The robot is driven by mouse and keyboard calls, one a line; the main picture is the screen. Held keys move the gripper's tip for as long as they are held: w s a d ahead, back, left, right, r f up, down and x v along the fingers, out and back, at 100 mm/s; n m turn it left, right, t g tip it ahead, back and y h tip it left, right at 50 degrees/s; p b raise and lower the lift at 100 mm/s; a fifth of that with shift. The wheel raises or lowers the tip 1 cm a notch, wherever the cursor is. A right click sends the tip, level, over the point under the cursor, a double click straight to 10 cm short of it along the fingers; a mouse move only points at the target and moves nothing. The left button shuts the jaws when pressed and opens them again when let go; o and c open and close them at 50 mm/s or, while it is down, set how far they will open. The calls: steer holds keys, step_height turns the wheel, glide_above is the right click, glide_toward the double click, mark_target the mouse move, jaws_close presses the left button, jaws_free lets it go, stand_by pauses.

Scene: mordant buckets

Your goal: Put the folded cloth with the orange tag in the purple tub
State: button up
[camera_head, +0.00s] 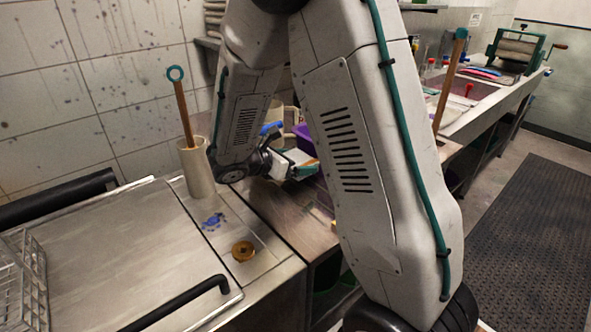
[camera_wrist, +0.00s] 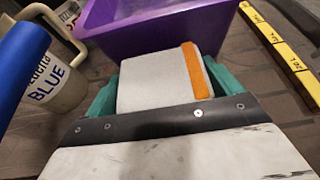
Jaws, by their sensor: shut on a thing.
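My gripper (camera_wrist: 163,98) is shut on the folded cloth (camera_wrist: 150,82), a pale grey block with an orange tag (camera_wrist: 197,70) along its right side. Green fingers press on both sides of the cloth. The purple tub (camera_wrist: 150,32) is just beyond the cloth in the wrist view, and its inside shows partly. The cloth appears in front of the tub's near wall; I cannot tell its height against the rim. In the head view the tub (camera_head: 301,132) is mostly hidden behind my arm, and my gripper (camera_head: 307,170) shows beside it.
A beige jug marked BLUE (camera_wrist: 62,75) stands left of the tub, with a blue handle (camera_wrist: 20,55) nearer. A yellow marked strip (camera_wrist: 280,45) lies to the right. A pale cylinder holding a wooden stick (camera_head: 196,168) and a brass knob (camera_head: 243,251) are on the left counter.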

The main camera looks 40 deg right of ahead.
steer(key=shift+w+d, duration=0.3)
steer(key=shift+w, duration=0.05)
steer(key=shift+w+f, duration=0.1)
steer(key=shift+f, duration=1.7)
steer(key=shift+f, duration=0.1)
steer(key=o, duration=0.7)
